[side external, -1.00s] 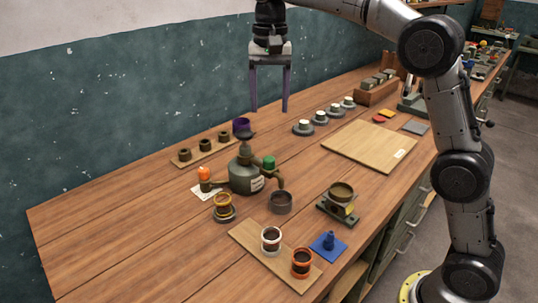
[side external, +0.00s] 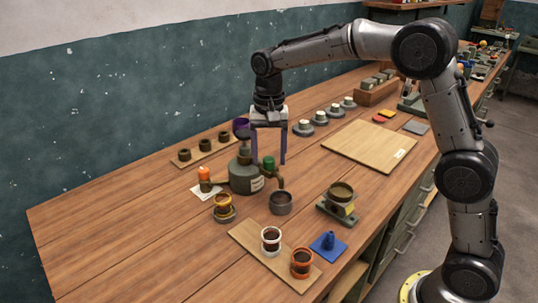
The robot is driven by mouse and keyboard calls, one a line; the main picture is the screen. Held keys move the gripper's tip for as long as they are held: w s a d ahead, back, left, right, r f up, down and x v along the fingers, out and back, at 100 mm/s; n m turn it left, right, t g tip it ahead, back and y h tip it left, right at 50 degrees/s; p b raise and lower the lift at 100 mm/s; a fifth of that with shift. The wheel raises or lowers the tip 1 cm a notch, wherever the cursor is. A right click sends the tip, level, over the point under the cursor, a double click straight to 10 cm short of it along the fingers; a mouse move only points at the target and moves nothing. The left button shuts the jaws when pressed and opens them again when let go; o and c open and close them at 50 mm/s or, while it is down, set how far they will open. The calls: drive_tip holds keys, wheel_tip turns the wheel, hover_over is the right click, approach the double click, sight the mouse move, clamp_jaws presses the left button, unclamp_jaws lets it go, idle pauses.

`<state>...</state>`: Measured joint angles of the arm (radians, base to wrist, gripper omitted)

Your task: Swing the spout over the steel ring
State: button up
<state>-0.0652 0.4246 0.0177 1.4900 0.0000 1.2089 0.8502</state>
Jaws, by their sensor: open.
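A dark grey-green vessel (side external: 243,178) with a pale label stands mid-table. A brown spout (side external: 281,181) comes off its right side, under a green knob (side external: 268,162). The spout's end hangs over or close to a grey metal cup-like ring (side external: 281,203); I cannot tell the exact alignment. On the left stands a brown fitting with an orange top (side external: 204,173). A brass-coloured ring piece (side external: 223,204) sits in front of the vessel. My gripper (side external: 268,162) points down, open, its fingers either side of the green knob in this view; contact cannot be told.
A stand with a brass cup (side external: 341,193) is to the right. A board (side external: 253,242) with white and orange cups and a blue piece (side external: 328,243) lie in front.

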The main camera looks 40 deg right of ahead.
drive_tip(key=shift+f, duration=0.15)
drive_tip(key=shift+c, duration=0.4)
clamp_jaws()
idle(1.0)
